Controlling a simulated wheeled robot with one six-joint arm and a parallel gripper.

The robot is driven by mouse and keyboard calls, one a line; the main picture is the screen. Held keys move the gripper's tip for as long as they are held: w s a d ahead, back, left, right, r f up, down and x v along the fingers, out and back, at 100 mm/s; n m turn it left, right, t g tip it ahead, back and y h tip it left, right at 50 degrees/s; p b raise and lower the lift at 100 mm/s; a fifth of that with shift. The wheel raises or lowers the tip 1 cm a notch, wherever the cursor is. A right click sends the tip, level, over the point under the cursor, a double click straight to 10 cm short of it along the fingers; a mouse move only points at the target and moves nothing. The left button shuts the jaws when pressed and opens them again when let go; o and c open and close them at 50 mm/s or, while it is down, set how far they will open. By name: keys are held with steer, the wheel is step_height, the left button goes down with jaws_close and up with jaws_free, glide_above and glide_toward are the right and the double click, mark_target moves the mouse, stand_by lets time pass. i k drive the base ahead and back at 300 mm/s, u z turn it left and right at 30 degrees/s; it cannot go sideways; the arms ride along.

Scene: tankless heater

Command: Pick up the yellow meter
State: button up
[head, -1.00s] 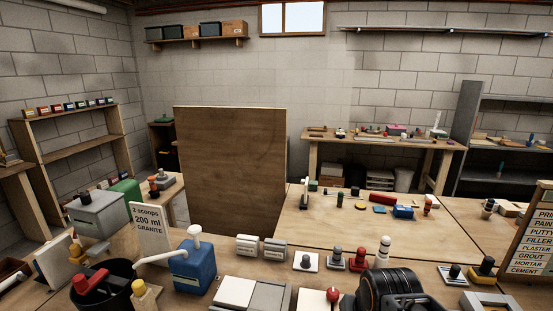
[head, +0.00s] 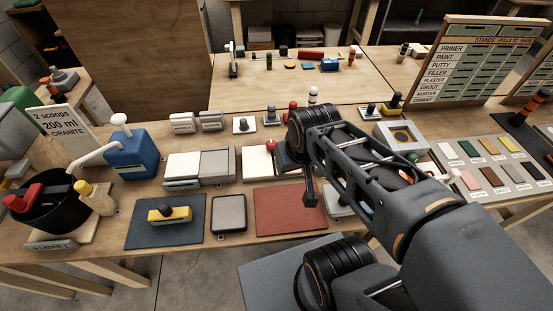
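A yellow block with a dark round knob on top (head: 169,214), which looks like the yellow meter, lies on a dark blue mat (head: 140,236) at the front left of the bench. My gripper (head: 311,194) points down above the reddish-brown mat (head: 278,215), well to the right of the yellow block and apart from it. Its fingers are small and dark, and I cannot tell whether they are open. I see nothing held in it.
A grey square pad (head: 229,213) lies between the two mats. Behind are a white-and-grey tray (head: 200,165) and a blue jug (head: 130,155). A black bucket (head: 45,215) stands at the left. A tray of colour samples (head: 500,165) is at the right.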

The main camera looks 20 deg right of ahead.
mark_target(165, 214)
steer(key=z, duration=0.05)
steer(key=k, duration=1)
steer(key=z, duration=0.8)
steer(key=i, duration=0.7)
steer(key=u, duration=2.1)
steer(key=i, duration=0.45)
steer(key=u, duration=0.2)
